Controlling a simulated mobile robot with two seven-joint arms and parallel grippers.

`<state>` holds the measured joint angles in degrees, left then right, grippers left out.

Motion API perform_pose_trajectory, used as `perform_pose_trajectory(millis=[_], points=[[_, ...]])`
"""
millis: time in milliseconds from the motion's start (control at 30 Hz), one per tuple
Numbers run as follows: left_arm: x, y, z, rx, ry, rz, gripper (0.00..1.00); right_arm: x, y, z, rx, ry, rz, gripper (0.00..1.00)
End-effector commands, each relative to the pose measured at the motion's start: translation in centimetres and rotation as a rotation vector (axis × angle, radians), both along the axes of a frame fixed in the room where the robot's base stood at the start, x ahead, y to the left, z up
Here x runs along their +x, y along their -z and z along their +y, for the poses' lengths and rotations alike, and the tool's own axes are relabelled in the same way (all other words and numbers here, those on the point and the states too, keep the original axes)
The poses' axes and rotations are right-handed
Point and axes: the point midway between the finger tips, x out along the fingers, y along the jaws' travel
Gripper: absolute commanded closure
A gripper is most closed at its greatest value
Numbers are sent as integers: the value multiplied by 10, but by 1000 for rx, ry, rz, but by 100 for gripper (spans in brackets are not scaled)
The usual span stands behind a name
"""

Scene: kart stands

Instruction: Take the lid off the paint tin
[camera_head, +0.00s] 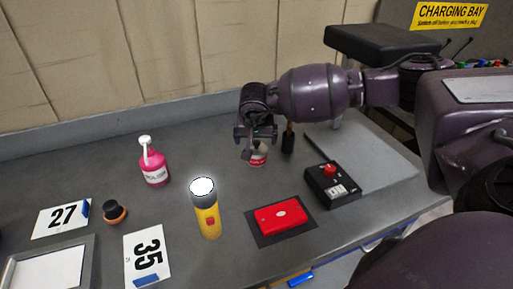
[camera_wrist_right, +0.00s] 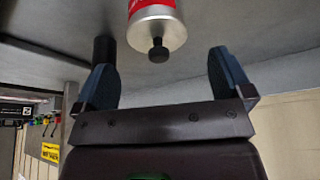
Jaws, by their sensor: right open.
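The paint tin (camera_head: 259,159) stands on the grey bench, with a red and white label, partly hidden below my right gripper. In the right wrist view the tin (camera_wrist_right: 150,4) shows its red side and its silver lid (camera_wrist_right: 150,30) with a black knob (camera_wrist_right: 158,50). The lid is on the tin. My right gripper (camera_head: 256,144) is over the tin, pointing down. In the wrist view its two fingers (camera_wrist_right: 164,76) are wide apart, with the knob between and just beyond them, and nothing is held. My left gripper is not in view.
A dark upright thing with a wooden part (camera_head: 288,138) stands close right of the tin. A black box with a red button (camera_head: 333,186), a red case (camera_head: 281,216), a yellow torch (camera_head: 207,218) and a pink bottle (camera_head: 154,170) are around.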

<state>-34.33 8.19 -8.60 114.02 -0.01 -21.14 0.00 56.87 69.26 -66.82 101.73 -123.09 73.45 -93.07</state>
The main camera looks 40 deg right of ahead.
Motion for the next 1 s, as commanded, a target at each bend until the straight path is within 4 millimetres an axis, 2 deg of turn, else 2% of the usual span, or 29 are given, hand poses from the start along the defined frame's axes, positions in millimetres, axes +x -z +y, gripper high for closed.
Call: perform_pose_trajectory(millis=[100, 233, 567, 867, 1000], points=[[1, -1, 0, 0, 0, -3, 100, 4, 17, -6, -1, 2, 2, 2], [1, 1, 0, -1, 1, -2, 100, 8, 30, -8, 0, 1, 3, 2], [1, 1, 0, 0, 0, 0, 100, 10, 34, -10, 0, 0, 1, 4], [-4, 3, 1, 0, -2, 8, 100, 10, 34, -10, -1, 0, 1, 50], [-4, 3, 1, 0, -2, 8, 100, 10, 33, -10, 0, 1, 0, 53]])
